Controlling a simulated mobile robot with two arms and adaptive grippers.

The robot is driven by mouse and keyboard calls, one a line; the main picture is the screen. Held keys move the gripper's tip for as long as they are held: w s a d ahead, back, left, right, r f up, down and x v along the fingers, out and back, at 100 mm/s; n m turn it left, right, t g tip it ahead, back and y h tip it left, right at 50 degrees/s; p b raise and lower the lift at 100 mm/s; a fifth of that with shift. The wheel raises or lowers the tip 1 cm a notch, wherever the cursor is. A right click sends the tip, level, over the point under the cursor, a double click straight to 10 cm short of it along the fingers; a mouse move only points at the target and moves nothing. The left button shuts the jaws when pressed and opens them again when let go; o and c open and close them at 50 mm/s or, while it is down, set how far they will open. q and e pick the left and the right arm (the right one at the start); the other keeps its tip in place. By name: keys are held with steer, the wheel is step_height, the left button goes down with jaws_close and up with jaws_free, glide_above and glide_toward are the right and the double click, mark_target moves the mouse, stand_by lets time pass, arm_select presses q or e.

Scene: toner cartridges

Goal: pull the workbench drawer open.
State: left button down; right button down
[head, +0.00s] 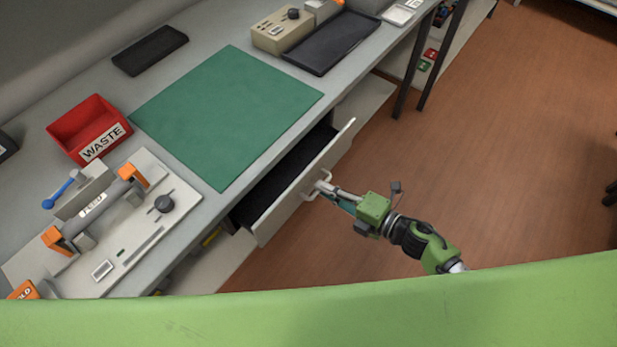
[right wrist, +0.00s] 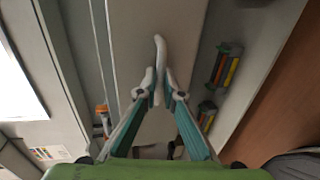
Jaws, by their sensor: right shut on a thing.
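The workbench (head: 222,48) has a pale drawer (head: 278,218) under its front edge. The drawer stands partly out, and its dark inside shows between its front panel and the bench. My right gripper (head: 321,187) is at the light bar handle (head: 308,193) in the middle of the drawer front. In the right wrist view the two fingertips (right wrist: 159,86) are closed on the handle (right wrist: 160,48), with the drawer front behind it. My left gripper is not in view.
A green mat (head: 226,112) lies on the bench above the drawer. A red WASTE bin (head: 88,122) and a fixture with orange clamps (head: 133,176) are to the left. The brown floor (head: 500,140) in front of the drawer looks clear.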

steer(key=f+v, duration=0.1)
steer(key=v, duration=0.7)
steer(key=f+v, duration=0.2)
steer(key=v, duration=0.7)
steer(key=shift+s+d+f+b, duration=0.25)
steer(key=shift+s+d+b, duration=0.05)
steer(key=shift+s+d, duration=0.15)
steer(key=c, duration=2.2)
jaws_free()
steer(key=shift+o, duration=0.2)
steer(key=v, duration=1.2)
